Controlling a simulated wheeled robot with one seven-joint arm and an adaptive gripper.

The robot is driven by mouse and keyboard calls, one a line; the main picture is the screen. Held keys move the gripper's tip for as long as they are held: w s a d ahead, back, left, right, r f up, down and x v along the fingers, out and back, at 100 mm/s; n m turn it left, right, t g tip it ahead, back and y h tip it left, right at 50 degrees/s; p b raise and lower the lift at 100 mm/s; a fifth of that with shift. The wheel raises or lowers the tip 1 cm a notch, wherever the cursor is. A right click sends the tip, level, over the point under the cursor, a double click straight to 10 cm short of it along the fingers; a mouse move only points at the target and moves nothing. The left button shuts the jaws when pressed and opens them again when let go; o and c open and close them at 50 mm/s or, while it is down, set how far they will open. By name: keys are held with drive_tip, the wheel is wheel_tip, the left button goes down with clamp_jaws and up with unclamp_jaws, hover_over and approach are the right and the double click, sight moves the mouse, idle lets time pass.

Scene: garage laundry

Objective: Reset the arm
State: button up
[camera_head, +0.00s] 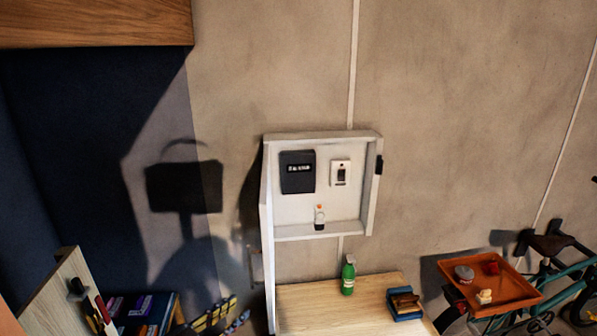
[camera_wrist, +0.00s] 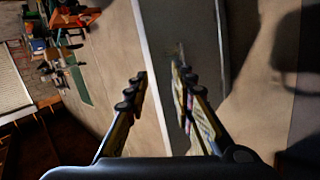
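My gripper (camera_wrist: 160,82) shows in the wrist view with its two dark and yellow fingers apart. Nothing is visible between the fingertips, only a grey surface and a pale edge behind them. In the head view the fingers of my gripper (camera_head: 224,315) show at the bottom edge, left of the wooden table (camera_head: 320,310). Most of my arm is hidden below that frame. I cannot tell whether the gripper touches anything.
An open white wall cabinet (camera_head: 374,200) holds a small bottle (camera_head: 319,219). An orange tray (camera_head: 510,300) is at right, by a bicycle (camera_head: 560,270). A tool panel (camera_head: 62,295) stands left.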

drive_tip(key=s+a+f+n+g+y+b, duration=0.1)
drive_tip(key=s+a+f+n+g+y, duration=0.15)
drive_tip(key=a+f+n+y, duration=0.4)
drive_tip(key=s+a+f+n+g+y+b, duration=0.1)
drive_tip(key=s+a+n+g+y+b, duration=0.15)
drive_tip(key=a+y, duration=0.7)
drive_tip(key=s+d+f+g+h+b, duration=0.1)
drive_tip(key=s+d+b, duration=0.4)
drive_tip(key=d, duration=1.1)
drive_tip(key=s+d+f+g+h+b, duration=0.1)
drive_tip(key=s+d+b, duration=0.4)
drive_tip(key=d, duration=1.2)
drive_tip(key=s+d+f+h+b, duration=0.3)
drive_tip(key=s+d+h+b, duration=0.2)
drive_tip(key=d, duration=1.2)
drive_tip(key=shift+s+d+f+m+g+b, duration=0.2)
drive_tip(key=shift+s+m+g+b, duration=0.25)
drive_tip(key=shift+s, duration=0.7)
drive_tip(key=shift+a, duration=0.1)
